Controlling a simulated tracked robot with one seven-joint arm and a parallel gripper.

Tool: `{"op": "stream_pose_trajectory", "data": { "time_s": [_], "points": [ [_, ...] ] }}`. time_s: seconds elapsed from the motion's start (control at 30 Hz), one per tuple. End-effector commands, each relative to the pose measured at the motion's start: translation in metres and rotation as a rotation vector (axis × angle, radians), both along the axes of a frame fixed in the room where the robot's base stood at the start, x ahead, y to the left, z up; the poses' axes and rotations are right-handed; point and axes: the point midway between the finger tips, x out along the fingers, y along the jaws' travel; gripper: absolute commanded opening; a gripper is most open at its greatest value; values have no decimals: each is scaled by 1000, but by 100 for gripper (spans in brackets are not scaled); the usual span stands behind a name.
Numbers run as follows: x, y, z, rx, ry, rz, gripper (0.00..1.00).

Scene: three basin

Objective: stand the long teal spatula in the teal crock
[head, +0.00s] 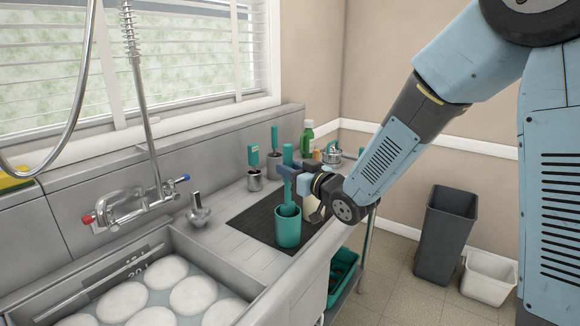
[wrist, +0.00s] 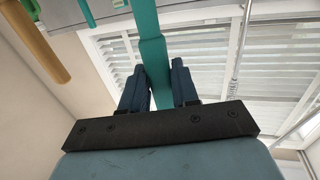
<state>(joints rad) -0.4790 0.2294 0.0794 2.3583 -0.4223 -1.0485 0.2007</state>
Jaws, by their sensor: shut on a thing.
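The long teal spatula (wrist: 149,45) runs between the two fingers of my gripper (wrist: 158,78) in the wrist view. In the head view my gripper (head: 287,172) is shut on the spatula (head: 288,154) and holds it roughly upright. The teal crock (head: 288,232) stands upright on the dark mat, directly below my gripper. The spatula's lower part shows at the crock's mouth and seems to reach inside the rim. Its lowest end is hidden, so I cannot tell whether it touches the bottom.
Two metal holders with teal-handled tools, a nearer one (head: 254,181) and a farther one (head: 274,166), stand behind the crock. A green bottle (head: 307,138) is at the back. The sink (head: 235,275) with white plates lies left. The dark ribbed mat (head: 252,221) has bare room left of the crock.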

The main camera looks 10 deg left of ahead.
Motion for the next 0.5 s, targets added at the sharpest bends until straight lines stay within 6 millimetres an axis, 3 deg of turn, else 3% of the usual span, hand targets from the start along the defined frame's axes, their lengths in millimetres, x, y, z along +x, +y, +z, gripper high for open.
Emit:
{"op": "stream_pose_trajectory", "data": {
  "time_s": [0.5],
  "points": [
    [0, 0, -21, -2, 1, 0, 0]
  ]
}}
